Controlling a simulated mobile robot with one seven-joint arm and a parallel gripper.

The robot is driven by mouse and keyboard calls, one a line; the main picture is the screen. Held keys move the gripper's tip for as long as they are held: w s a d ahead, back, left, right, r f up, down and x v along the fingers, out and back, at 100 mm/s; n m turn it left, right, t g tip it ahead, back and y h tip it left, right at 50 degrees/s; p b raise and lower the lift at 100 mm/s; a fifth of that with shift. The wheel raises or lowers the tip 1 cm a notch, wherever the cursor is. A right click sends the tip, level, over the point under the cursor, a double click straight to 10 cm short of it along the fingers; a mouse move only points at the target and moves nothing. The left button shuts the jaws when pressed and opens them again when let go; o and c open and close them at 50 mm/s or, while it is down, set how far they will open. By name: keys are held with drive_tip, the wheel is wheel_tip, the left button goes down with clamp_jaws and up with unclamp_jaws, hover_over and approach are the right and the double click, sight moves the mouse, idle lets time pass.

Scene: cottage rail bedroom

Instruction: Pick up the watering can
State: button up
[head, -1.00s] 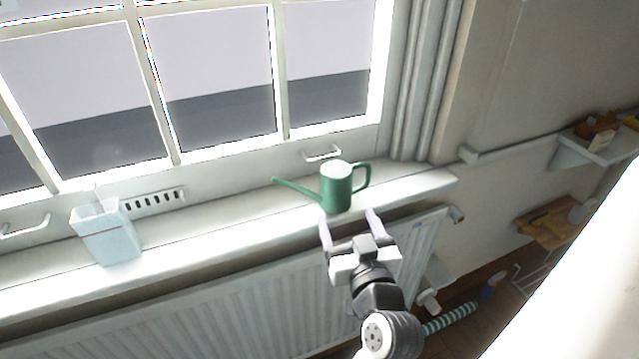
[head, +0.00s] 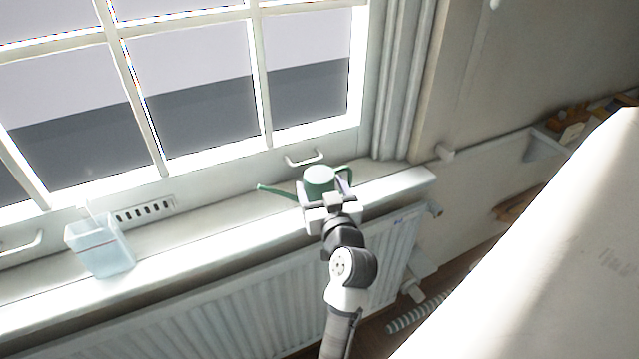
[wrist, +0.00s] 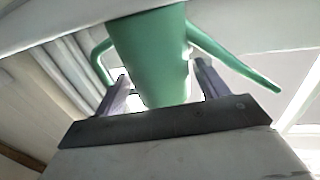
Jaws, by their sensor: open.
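The green watering can (head: 319,178) stands upright on the white windowsill, with its spout pointing left and its handle at the right in the head view. My gripper (head: 324,190) is at the can's near side, with its fingers open on either side of the body. The gripper hides the lower part of the can in the head view. In the wrist view the can's green body (wrist: 152,55) fills the space between the two open fingers (wrist: 160,88). The handle shows at left and the spout at right. I cannot tell whether either finger touches the can.
The white windowsill (head: 200,243) runs along the window, above a ribbed radiator (head: 240,305). A pale translucent container (head: 100,248) stands on the sill at the left. A window handle (head: 304,158) is just behind the can. A large white surface (head: 540,250) fills the lower right.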

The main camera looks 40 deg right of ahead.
drive_tip(key=shift+x, duration=0.75)
drive_tip(key=c, duration=1)
wheel_tip(320, 180, up, 20)
drive_tip(key=shift+b, duration=0.7)
